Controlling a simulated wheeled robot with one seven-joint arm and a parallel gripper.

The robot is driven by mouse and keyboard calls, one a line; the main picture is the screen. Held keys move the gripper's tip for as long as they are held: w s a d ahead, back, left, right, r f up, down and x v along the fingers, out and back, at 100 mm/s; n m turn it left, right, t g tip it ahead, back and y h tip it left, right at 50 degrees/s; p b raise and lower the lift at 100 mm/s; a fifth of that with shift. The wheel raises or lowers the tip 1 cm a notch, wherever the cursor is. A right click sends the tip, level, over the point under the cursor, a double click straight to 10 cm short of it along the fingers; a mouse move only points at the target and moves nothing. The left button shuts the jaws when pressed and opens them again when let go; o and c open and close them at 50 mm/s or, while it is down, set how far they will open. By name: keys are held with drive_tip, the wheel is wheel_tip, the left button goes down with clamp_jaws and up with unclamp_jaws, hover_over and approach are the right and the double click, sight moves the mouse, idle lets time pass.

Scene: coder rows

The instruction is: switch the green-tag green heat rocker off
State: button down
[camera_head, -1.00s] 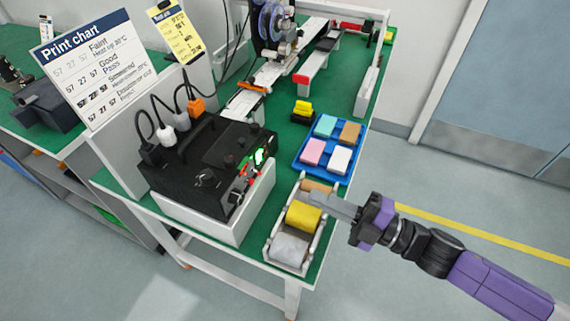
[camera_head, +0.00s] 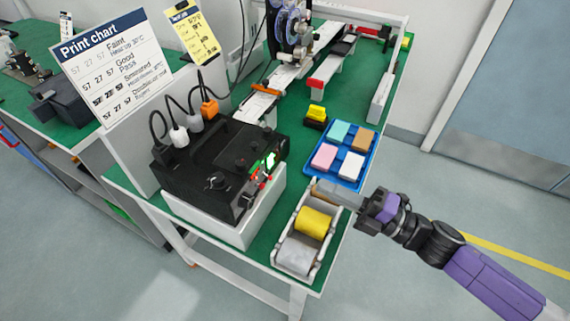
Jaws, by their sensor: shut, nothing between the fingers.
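The black control box (camera_head: 205,180) sits on a white stand at the table's near left. Its front face has a lit green display or rocker (camera_head: 270,160) with small red and green parts below it. At this size I cannot tell which part is the green-tag heat rocker or how it is set. My gripper (camera_head: 325,190) is shut and empty. It is over the far end of the roll holder, to the right of the control box and apart from it.
A white roll holder (camera_head: 283,262) with yellow and grey rolls stands at the table's front edge. A blue tray (camera_head: 347,182) with coloured blocks lies behind my gripper. A yellow-topped block (camera_head: 317,112) is beyond it. Plugs and cables top the box. A print chart (camera_head: 115,65) stands at left.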

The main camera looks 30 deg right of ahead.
sight(272, 161)
drive_tip(key=p+x, duration=0.1)
drive_tip(key=x, duration=0.9)
drive_tip(key=shift+w+a+p, duration=0.2)
drive_tip(key=shift+w+p, duration=0.05)
drive_tip(key=shift+p, duration=0.1)
drive_tip(key=shift+r, duration=0.15)
